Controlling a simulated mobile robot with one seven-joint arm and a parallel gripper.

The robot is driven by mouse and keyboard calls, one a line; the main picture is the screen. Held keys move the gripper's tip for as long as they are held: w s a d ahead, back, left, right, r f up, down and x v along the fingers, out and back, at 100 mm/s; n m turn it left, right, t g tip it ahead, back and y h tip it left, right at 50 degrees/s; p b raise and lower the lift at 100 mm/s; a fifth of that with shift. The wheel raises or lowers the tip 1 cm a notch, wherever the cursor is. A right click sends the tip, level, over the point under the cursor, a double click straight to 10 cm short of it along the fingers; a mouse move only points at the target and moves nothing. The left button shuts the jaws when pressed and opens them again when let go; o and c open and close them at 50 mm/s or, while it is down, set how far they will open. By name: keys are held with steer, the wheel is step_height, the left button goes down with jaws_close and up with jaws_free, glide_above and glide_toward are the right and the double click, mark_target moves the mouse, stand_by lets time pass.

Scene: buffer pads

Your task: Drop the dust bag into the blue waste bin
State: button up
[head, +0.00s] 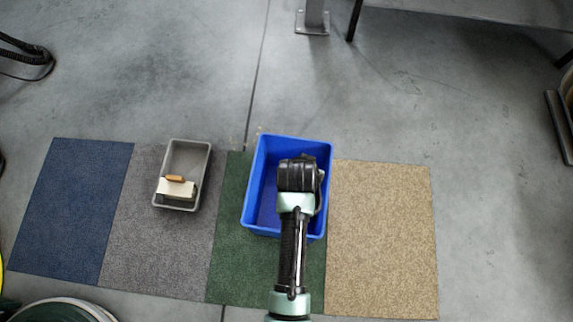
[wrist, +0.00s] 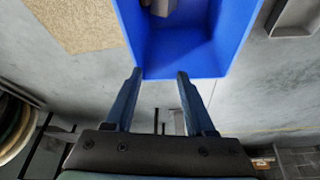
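The blue waste bin (head: 262,180) stands on the green mat, with my arm reaching over it. In the wrist view, the blue bin (wrist: 190,55) lies beyond my fingertips. A grey-beige object (wrist: 160,7), cut off by the top edge, shows inside the bin; it may be the dust bag, but I cannot tell for certain. My gripper (wrist: 158,73) is open, with nothing between its fingers. The fingers are hidden behind my wrist in the head view.
A grey tray (head: 202,158) holding a cream block (head: 176,189) with an orange-brown handle stands on the grey mat (head: 150,250). A tan mat (head: 385,240) lies right, a blue mat (head: 70,210) left. A metal post (head: 313,17) stands behind. Much floor is clear.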

steer(key=shift+s, duration=0.1)
steer(key=p+v, duration=0.7)
steer(key=v, duration=0.6)
